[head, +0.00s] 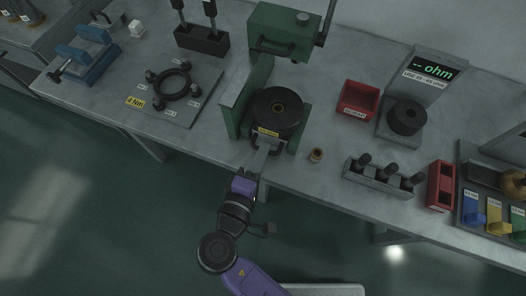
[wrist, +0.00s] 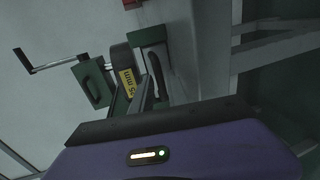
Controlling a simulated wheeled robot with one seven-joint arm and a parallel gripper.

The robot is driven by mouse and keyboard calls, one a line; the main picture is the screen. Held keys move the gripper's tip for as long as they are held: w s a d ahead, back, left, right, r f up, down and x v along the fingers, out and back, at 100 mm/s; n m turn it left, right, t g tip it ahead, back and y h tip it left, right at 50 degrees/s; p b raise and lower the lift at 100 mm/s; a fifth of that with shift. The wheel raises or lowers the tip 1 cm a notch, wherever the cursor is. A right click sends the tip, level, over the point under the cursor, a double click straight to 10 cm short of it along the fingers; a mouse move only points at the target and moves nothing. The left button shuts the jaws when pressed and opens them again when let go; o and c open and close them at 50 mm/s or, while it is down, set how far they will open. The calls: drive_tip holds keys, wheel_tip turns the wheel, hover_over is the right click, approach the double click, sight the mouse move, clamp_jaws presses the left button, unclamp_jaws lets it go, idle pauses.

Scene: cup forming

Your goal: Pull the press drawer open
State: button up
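The green press (head: 284,32) stands at the back of the bench, with a crank arm at its right. Its lower part has green side walls (head: 232,112) around a round black die (head: 278,106) with a central hole. A yellow label (head: 268,132) is on the drawer front; it also shows in the wrist view (wrist: 128,83). My gripper (head: 264,150) is at the drawer front, just below the label, at the bench's front edge. The fingers overlap the grey handle area, so whether they are open or closed on the handle is hidden.
A small brass-coloured cup (head: 316,155) stands right of the press. Further right are a red bin (head: 358,99), a gauge stand (head: 430,75) and a rack of black pegs (head: 383,178). A ring fixture plate (head: 175,88) lies to the left. Floor in front is clear.

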drive_tip(key=shift+w+d, duration=0.1)
drive_tip(key=shift+w, duration=0.05)
drive_tip(key=shift+c, duration=0.5)
clamp_jaws()
idle(0.9)
